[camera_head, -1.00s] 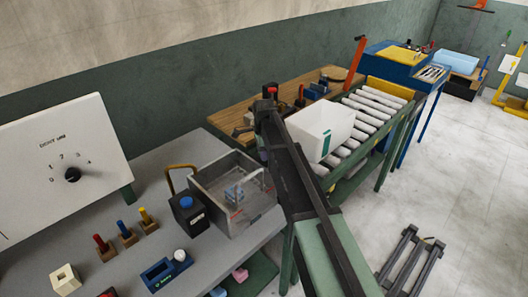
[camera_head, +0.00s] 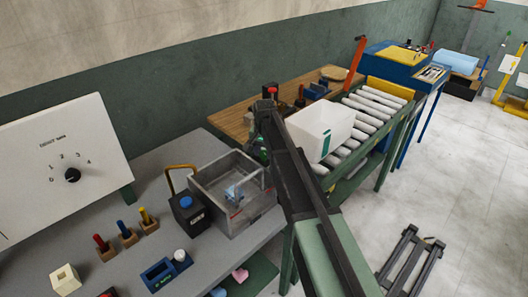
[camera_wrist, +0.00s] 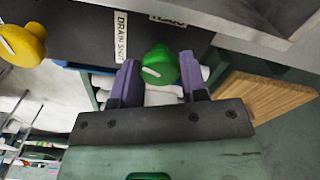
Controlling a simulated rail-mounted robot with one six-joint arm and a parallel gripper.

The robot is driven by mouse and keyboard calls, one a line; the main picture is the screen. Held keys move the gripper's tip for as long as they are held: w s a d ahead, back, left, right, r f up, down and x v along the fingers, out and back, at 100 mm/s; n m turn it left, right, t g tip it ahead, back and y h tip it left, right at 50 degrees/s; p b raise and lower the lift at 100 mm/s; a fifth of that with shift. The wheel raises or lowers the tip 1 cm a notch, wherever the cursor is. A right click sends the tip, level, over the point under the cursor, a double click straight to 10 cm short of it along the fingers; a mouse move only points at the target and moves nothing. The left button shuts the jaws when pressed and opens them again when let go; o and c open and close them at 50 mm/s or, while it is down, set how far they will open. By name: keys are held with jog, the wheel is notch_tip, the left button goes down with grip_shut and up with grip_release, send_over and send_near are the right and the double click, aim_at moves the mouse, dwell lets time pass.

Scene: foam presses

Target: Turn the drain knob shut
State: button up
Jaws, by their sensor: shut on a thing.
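A round green knob (camera_wrist: 159,66) with a white pointer line sits between the two purple fingers of my gripper (camera_wrist: 160,84) in the wrist view. The fingers are shut on its sides. A white label reading "DRAIN SHUT" (camera_wrist: 121,35) is on the dark panel just beside the knob. The pointer line lies at a slant, not straight toward the label. In the camera_head view my arm covers most of the knob's surroundings; only a bit of green shows by my gripper.
A yellow knob (camera_wrist: 23,43) is left of the green one. A clear-walled tank (camera_head: 232,205) stands on the grey bench left of my arm. A white box (camera_head: 320,130) sits on the roller conveyor (camera_head: 372,108) to the right.

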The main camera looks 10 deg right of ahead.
aim_at(264, 153)
jog(key=n, duration=0.4)
jog(key=shift+n, duration=0.3)
dwell(0.4)
jog(key=o, duration=0.9)
notch_tip(264, 153, up, 11)
jog(key=p, duration=1.1)
jog(key=shift+f, duration=0.15)
